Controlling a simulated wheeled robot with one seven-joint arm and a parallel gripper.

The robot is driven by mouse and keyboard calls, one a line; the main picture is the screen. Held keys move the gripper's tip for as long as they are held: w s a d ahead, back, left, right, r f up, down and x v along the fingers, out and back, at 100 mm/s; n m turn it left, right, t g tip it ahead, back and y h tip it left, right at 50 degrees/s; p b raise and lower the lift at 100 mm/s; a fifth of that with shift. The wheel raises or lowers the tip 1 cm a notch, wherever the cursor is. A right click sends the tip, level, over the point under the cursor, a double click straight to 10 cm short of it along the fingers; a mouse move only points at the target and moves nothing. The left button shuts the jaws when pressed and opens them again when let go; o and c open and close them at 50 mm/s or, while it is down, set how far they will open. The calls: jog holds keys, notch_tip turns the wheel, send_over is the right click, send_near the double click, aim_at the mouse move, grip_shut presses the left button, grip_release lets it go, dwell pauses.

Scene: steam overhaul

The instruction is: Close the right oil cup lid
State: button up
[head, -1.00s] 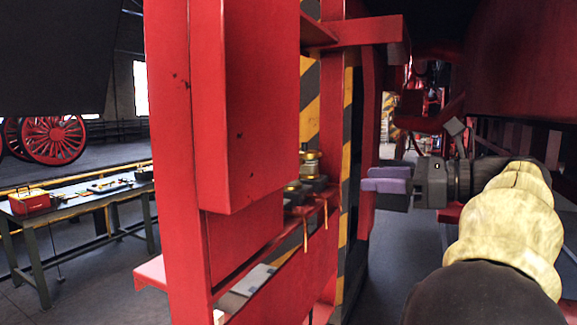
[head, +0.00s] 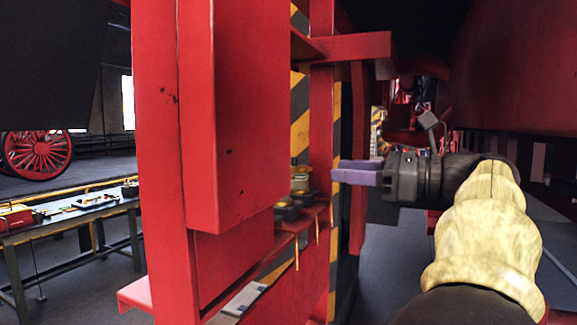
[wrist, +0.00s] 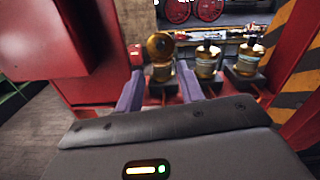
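Three brass oil cups stand in a row on a red ledge. In the wrist view, the left cup (wrist: 161,70) shows a round brass lid (wrist: 160,46) standing up, facing me. The middle cup (wrist: 207,64) and the right cup (wrist: 246,62) have small dark knobs on top; their lid positions are hard to tell. In the head view, one cup (head: 300,178) shows beside the red post, partly hidden by the panel. My gripper (head: 337,171) is open and empty, its purple fingers apart in the wrist view (wrist: 159,72), in front of the left cup and not visibly touching it.
A large red panel (head: 245,120) stands left of the cups, and a red beam (head: 350,46) crosses above my gripper. A striped post (wrist: 290,75) is close on the right. A workbench (head: 70,222) with tools stands beyond at left.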

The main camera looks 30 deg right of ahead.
aim_at(284, 166)
jog(key=p+x, duration=0.1)
jog(key=x, duration=1)
jog(key=shift+w+p, duration=0.2)
jog(key=shift+p, duration=0.2)
jog(key=shift+a, duration=0.1)
grip_shut()
